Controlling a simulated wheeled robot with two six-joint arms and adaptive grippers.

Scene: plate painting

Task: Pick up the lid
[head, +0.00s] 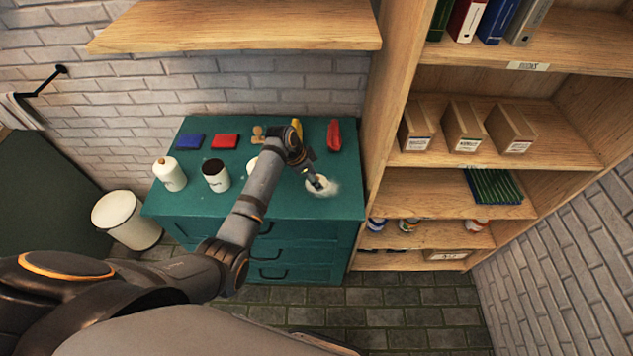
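A white canister (175,178) stands at the left of the green cabinet top, with a white lid (166,162) that seems to have a small knob. A second white canister (216,181) beside it is open, with dark contents. Another white object (252,166) is partly hidden behind my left arm. My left gripper (318,184) points down at a small round white item (330,190) at the right of the cabinet top. It overlaps this item; I cannot tell whether they touch, what the item is, or whether the fingers are closed. My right gripper is not in view.
The green cabinet (185,207) also holds a blue block (189,142), a red block (223,141), a wooden item (258,132), a yellow item (297,127) and a red item (334,135). A wooden shelf (445,183) stands right; a white bin (127,220) stands left.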

